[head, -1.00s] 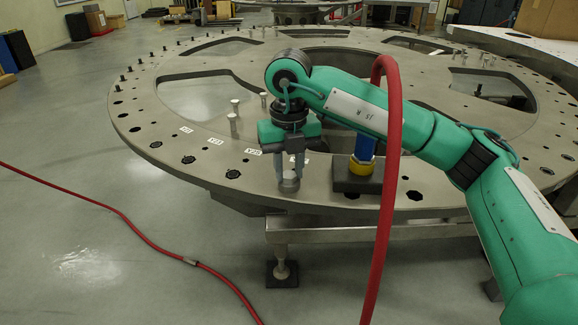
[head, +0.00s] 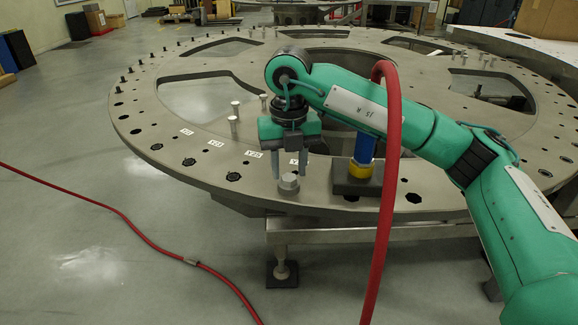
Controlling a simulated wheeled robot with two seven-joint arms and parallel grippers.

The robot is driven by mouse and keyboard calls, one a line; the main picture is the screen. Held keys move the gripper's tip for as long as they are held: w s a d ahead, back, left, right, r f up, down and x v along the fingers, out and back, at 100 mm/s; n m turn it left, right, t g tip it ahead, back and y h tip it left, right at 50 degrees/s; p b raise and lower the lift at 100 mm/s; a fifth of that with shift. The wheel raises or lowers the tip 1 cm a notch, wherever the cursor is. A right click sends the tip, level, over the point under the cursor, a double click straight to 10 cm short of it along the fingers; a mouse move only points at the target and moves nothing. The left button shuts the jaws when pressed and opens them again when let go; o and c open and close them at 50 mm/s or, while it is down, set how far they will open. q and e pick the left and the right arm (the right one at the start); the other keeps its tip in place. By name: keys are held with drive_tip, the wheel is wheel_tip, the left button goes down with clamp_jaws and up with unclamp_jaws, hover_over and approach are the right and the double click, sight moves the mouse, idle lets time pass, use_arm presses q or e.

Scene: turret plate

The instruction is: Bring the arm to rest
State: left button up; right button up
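My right arm reaches in from the right over the large grey turret plate (head: 200,165). My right gripper (head: 289,172) points down above the plate's near rim. Its two fingers are apart, with nothing between them. A short grey plug (head: 288,184) stands on the rim just below the fingertips, apart from them or nearly so. My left gripper is not in the head view.
A blue and yellow tool on a dark block (head: 355,182) stands right of my gripper. A red hose (head: 387,190) arches beside my arm, and another red hose (head: 110,208) lies on the floor. Several small pins (head: 233,125) stand left of the gripper.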

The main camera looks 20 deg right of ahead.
wheel_tip(320, 180, up, 6)
drive_tip(key=p, duration=0.3)
drive_tip(key=shift+f, duration=0.1)
